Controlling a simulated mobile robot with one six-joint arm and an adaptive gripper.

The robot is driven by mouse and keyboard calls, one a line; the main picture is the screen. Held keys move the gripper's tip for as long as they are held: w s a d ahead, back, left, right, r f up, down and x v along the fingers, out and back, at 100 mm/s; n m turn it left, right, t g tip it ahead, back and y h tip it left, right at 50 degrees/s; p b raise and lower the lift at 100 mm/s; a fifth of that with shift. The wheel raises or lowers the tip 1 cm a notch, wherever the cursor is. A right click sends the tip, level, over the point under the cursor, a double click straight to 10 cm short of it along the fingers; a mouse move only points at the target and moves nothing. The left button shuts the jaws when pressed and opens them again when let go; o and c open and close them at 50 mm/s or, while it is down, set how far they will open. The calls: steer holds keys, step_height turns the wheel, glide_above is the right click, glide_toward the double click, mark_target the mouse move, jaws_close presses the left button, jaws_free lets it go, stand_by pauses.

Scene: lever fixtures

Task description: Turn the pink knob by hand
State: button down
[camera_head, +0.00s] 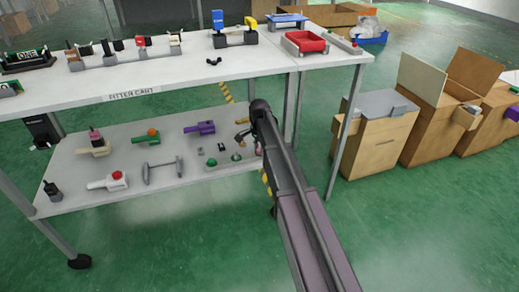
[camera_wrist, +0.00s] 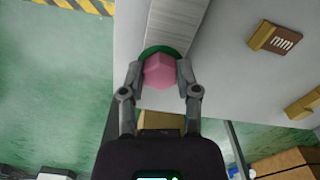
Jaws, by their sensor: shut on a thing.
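The pink knob (camera_wrist: 160,71) is faceted and sits in front of a green round base (camera_wrist: 159,49) on a pale grey fixture (camera_wrist: 172,20) in the wrist view. My gripper (camera_wrist: 161,76) has one finger on each side of the knob and is shut on it. In the head view my gripper (camera_head: 243,136) is at the right end of the cart's lower shelf. My arm hides most of the knob there.
The upper shelf (camera_head: 180,68) is above. A cart leg (camera_head: 345,130) and cardboard boxes (camera_head: 372,145) stand to the right.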

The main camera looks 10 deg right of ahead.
steer(key=shift+m, duration=0.6)
steer(key=shift+c, duration=1.7)
jaws_free()
steer(key=shift+n, duration=0.3)
